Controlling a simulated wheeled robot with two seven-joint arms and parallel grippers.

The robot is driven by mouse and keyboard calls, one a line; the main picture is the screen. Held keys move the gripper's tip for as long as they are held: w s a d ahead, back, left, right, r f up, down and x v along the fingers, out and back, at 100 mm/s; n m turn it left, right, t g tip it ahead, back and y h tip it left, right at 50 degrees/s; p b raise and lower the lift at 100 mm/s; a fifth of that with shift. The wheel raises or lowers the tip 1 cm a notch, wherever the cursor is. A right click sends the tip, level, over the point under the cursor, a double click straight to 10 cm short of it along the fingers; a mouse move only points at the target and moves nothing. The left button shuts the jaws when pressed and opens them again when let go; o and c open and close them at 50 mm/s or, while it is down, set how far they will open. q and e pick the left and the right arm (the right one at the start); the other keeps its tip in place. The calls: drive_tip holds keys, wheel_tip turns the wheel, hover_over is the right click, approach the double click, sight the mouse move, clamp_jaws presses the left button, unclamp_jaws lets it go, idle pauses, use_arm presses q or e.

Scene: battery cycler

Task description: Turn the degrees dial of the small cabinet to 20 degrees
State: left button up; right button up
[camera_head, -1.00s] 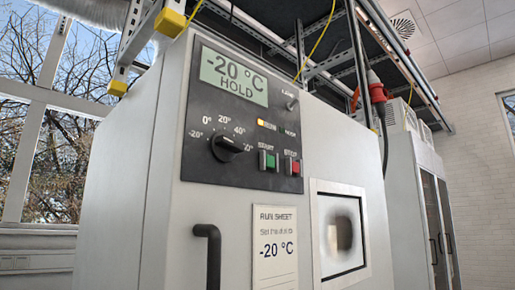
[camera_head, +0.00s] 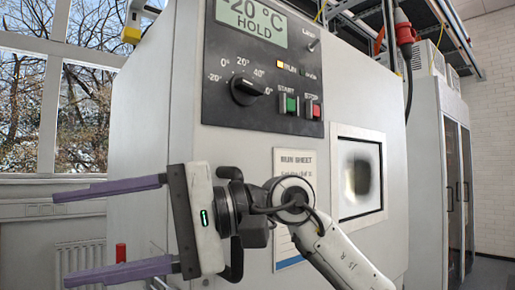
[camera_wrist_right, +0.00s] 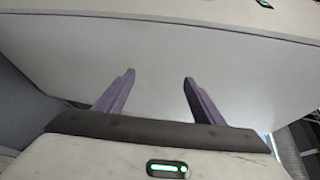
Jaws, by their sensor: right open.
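The degrees dial (camera_head: 247,91) is a black knob on the dark panel (camera_head: 215,105) of the pale grey cabinet (camera_head: 140,150). Its bar slants from upper left to lower right; I cannot tell which end is the pointer. The scale around it reads from -20° at left through 0°, 20° and 40°. The display (camera_head: 252,22) reads "-20 °C HOLD". My right gripper (camera_head: 65,238) is open and empty, below and left of the dial, its purple fingers pointing left, away from it. In the right wrist view the open fingers (camera_wrist_right: 159,76) face a plain pale surface. My left gripper is not in view.
Green START (camera_head: 288,104) and red STOP (camera_head: 313,110) buttons sit right of the dial. My right arm partly covers the run sheet (camera_head: 290,165) and the black door handle (camera_head: 233,262). A small window (camera_head: 360,178) is at right. A red object (camera_head: 121,252) stands left of the cabinet.

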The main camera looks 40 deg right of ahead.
drive_tip(key=d+r+n+t+h, duration=0.3)
drive_tip(key=d+r+t+h, duration=0.15)
drive_tip(key=d+r, duration=0.35)
drive_tip(key=t+h, duration=0.8)
drive_tip(key=h, duration=0.2)
approach(254, 85)
drive_tip(key=shift+y, duration=0.25)
drive_tip(key=w+p, duration=0.1)
drive_tip(key=w, duration=0.8)
drive_tip(key=shift+a+r, duration=0.1)
drive_tip(key=shift+a, duration=0.05)
drive_tip(key=c, duration=1)
drive_tip(key=shift+c, duration=0.2)
